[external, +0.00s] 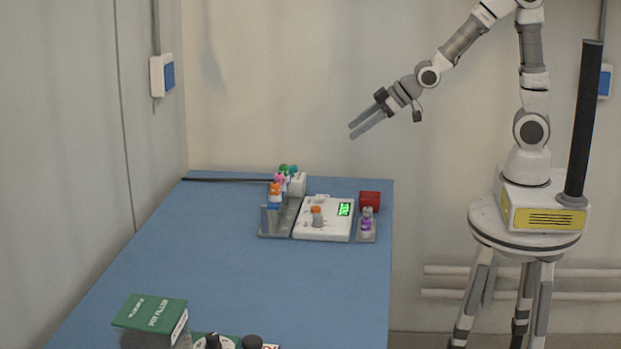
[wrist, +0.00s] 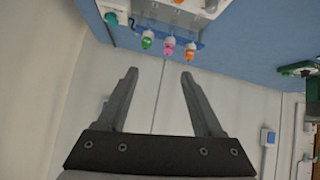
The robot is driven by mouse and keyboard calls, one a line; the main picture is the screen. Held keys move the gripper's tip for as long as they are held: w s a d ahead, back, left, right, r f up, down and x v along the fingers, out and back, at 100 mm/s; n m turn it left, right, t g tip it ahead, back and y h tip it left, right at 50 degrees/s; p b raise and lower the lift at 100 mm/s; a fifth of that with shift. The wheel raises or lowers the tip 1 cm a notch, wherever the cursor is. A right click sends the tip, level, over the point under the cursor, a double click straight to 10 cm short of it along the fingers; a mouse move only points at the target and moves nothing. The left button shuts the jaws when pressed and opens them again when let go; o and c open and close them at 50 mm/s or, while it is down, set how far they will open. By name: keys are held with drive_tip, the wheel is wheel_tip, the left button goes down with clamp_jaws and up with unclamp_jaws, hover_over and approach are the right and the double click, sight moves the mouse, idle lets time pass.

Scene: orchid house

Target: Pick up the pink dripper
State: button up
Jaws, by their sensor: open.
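The pink dripper (external: 280,179) stands in a row of small bottles at the back of the blue table, between a green-topped one (external: 284,169) and an orange-topped one (external: 275,188). In the wrist view the pink dripper (wrist: 169,45) again lies between the green (wrist: 147,40) and orange (wrist: 190,51) ones, beyond my fingertips. My gripper (external: 353,131) is open and empty, in the air above and to the right of the row. Its two spread fingers also show in the wrist view (wrist: 158,73). The pink dripper's lower part is hidden in the external view.
A white device with a green display (external: 345,209) stands right of the row. A red box (external: 370,199) and a purple-labelled bottle (external: 366,224) are beyond it. A green-topped box (external: 152,312) is at the front. The middle of the blue table (external: 220,265) is clear.

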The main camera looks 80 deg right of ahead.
sight(280, 174)
drive_tip(key=w+a+f+t, duration=0.1)
drive_tip(key=w+f, duration=0.3)
drive_tip(key=w, duration=0.2)
drive_tip(key=w+a+f+t+y, duration=0.1)
drive_tip(key=w+f, duration=0.3)
drive_tip(key=w, duration=0.2)
drive_tip(key=w+a+f+t+y+p, duration=0.1)
drive_tip(key=w+f, duration=0.3)
drive_tip(key=w, duration=0.2)
drive_tip(key=shift+w+a+f, duration=0.2)
drive_tip(key=shift+w+a, duration=0.05)
drive_tip(key=shift+w, duration=0.05)
drive_tip(key=x, duration=0.5)
drive_tip(key=shift+d+f+p, duration=0.1)
drive_tip(key=shift+f+p, duration=0.2)
clamp_jaws()
